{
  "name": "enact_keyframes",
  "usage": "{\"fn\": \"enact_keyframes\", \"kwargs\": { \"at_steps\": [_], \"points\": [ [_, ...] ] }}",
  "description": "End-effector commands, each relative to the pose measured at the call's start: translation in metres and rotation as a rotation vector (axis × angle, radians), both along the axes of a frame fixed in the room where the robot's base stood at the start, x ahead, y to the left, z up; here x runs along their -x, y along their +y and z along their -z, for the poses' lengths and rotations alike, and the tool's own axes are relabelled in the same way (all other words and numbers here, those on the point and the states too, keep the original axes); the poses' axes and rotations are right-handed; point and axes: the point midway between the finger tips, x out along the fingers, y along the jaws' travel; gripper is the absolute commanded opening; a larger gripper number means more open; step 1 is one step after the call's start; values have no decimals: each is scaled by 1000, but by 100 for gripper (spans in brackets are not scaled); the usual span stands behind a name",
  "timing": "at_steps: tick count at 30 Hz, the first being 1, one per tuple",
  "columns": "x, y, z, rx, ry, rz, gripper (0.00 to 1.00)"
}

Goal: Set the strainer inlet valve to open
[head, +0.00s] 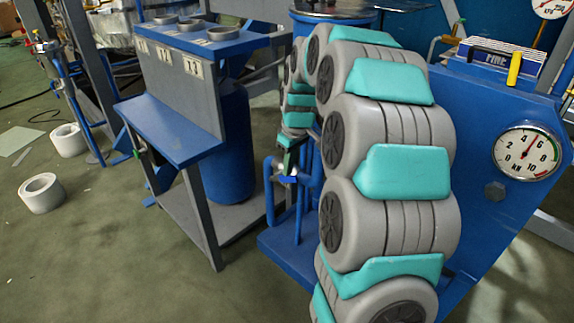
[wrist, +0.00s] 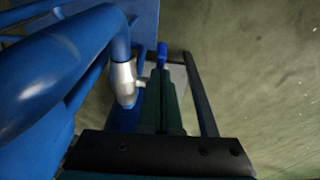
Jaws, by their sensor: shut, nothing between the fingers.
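The strainer inlet valve shows in the wrist view as a silver valve body (wrist: 123,84) on a thick blue pipe (wrist: 60,62), with a short stem pointing right. A small blue handle (wrist: 162,50) shows just beyond my fingertips; its lower part is hidden behind them. My gripper (wrist: 164,76) is shut and empty, its dark green fingers close to the right of the valve body. I cannot tell whether they touch the handle. In the head view the valve (head: 289,179) is small, on blue piping left of my arm, with my gripper (head: 289,158) just above it.
A blue panel with a round gauge (head: 526,153) and a yellow-handled item (head: 514,69) stands right of my arm. A blue-topped stand with labelled cups (head: 195,68) is at left. White rolls (head: 41,192) lie on the floor. The floor at front left is clear.

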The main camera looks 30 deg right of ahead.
Motion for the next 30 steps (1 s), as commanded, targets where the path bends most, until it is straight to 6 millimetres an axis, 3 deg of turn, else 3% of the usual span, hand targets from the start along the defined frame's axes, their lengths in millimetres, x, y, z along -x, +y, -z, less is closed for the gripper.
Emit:
{"fn": "enact_keyframes", "kwargs": {
  "at_steps": [17, 23, 30],
  "points": [
    [1, 0, -2, 0, 0, 0, 0],
    [3, -1, -20, 0, -1, 0, 0],
    [9, -4, -58, 1, -3, 1, 0]
  ]
}}
